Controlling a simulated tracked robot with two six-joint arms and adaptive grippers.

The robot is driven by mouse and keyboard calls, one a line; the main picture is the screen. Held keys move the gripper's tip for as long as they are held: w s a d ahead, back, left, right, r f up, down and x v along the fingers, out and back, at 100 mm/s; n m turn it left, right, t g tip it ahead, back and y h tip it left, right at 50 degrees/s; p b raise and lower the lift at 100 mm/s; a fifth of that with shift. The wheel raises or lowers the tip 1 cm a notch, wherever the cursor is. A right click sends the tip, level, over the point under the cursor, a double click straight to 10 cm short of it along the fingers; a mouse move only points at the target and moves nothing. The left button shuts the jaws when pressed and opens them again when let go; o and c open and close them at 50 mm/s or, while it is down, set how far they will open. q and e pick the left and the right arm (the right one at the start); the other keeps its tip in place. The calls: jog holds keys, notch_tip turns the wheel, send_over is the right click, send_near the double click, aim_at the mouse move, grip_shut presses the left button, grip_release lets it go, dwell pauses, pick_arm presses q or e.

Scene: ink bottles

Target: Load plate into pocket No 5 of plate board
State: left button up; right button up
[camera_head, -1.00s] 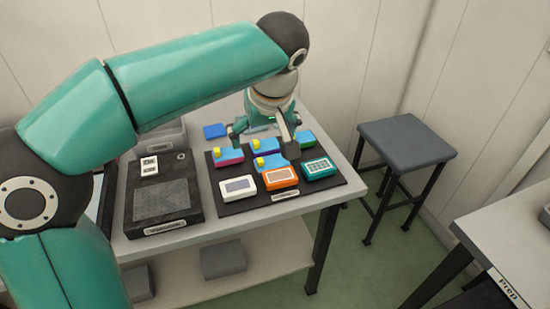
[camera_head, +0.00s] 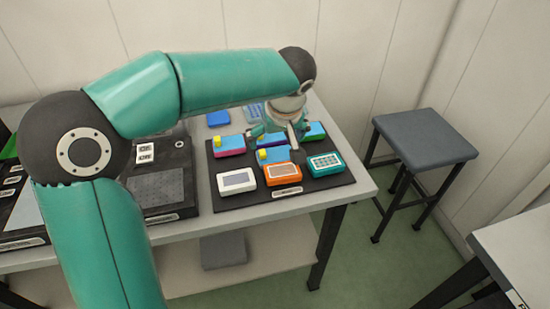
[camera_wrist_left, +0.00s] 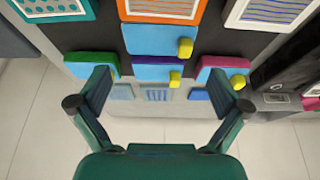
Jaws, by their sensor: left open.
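My left gripper (camera_head: 278,146) is open, above the back part of a black board (camera_head: 205,180). In the left wrist view its open fingers (camera_wrist_left: 160,78) stand either side of a purple and blue block with a yellow knob (camera_wrist_left: 150,72), with no visible contact. A striped plate (camera_wrist_left: 157,96) and a blue plate (camera_wrist_left: 198,94) lie beyond the board; in the head view the blue plate (camera_head: 218,118) is on the table behind it. Pocket numbers cannot be read, and I cannot tell which item is the plate board. My right gripper is not in view.
The board carries a white device (camera_head: 237,181), an orange device (camera_head: 283,173), a teal device (camera_head: 325,165) and several yellow-knobbed blocks. A dark device (camera_head: 160,192) stands to its left. A stool (camera_head: 425,145) stands to the right, with another table (camera_head: 515,245) nearby.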

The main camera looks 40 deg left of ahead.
aim_at(275, 152)
pick_arm(q)
jog(key=shift+d+b+x, duration=0.2)
jog(key=shift+b+x, duration=0.1)
jog(key=shift+x, duration=2.55)
jog(key=c, duration=1)
jog(key=shift+o, duration=0.2)
jog(key=shift+r, duration=0.15)
